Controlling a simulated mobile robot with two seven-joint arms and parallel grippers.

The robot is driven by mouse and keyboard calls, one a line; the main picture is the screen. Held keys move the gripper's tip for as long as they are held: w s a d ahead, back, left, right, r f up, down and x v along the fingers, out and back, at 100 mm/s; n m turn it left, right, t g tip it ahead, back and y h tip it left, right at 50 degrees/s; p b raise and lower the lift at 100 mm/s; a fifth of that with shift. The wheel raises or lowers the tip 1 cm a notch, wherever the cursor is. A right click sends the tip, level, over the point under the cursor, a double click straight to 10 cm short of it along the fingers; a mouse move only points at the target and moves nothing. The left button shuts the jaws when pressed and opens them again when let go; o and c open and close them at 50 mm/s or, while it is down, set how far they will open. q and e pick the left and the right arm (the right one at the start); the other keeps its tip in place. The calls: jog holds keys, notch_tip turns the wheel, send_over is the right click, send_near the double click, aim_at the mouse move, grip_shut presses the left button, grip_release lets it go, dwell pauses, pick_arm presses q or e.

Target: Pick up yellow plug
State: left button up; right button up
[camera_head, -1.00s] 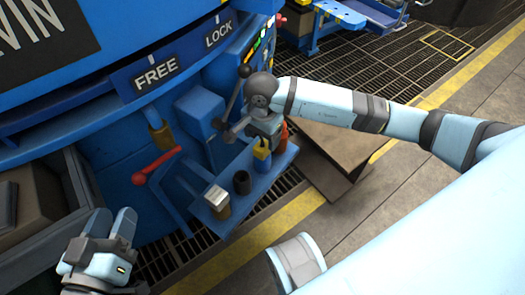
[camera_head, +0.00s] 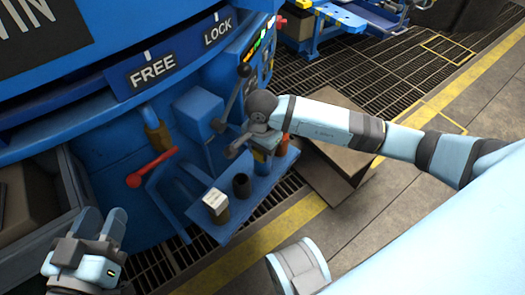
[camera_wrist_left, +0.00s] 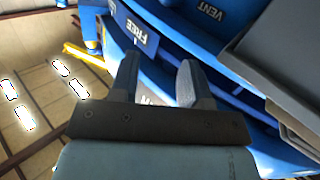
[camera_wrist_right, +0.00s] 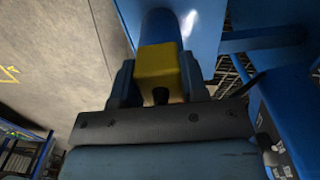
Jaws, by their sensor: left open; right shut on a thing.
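The yellow plug (camera_wrist_right: 158,75) sits between the fingers of my right gripper in the right wrist view, with a blue cylinder (camera_wrist_right: 160,30) joined beyond it. My right gripper (camera_head: 264,154) is shut on the plug, above the blue shelf (camera_head: 262,195). In the head view the gripper covers the plug's yellow part, and a blue part (camera_head: 262,168) shows below it. I cannot tell whether the plug is clear of the shelf. My left gripper (camera_head: 103,222) is open and empty at the lower left; its spread fingers show in the left wrist view (camera_wrist_left: 158,78).
On the shelf stand a white-topped plug (camera_head: 215,202), a black plug (camera_head: 241,186) and an orange plug (camera_head: 284,143) close to the right gripper. A lever (camera_head: 232,90) and a red handle (camera_head: 150,168) rise nearby. A brown box (camera_head: 335,165) lies right of the shelf.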

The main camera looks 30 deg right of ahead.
jog(key=shift+r, duration=0.1)
jog(key=shift+r+p, duration=0.35)
jog(key=shift+r, duration=0.25)
notch_tip(320, 180, up, 7)
jog(key=p, duration=0.2)
jog(key=shift+p, duration=0.35)
pick_arm(q)
notch_tip(320, 180, up, 6)
jog(key=s+n+t+p, duration=0.1)
jog(key=n+t+p, duration=0.1)
jog(key=p, duration=0.1)
pick_arm(e)
notch_tip(320, 180, up, 11)
pick_arm(q)
notch_tip(320, 180, down, 6)
jog(key=m+g+b, duration=0.2)
jog(key=b, duration=0.4)
jog(key=shift+w, duration=0.45)
pick_arm(e)
jog(key=s+a+f+n, duration=0.2)
jog(key=a+f, duration=0.2)
jog(key=f, duration=0.5)
jog(key=s+a+f+n, duration=0.2)
jog(key=a+f, duration=0.2)
jog(key=f, duration=0.5)
jog(key=shift+a+f+n, duration=0.15)
jog(key=shift+a+n, duration=0.15)
pick_arm(q)
jog(key=shift+f, duration=0.2)
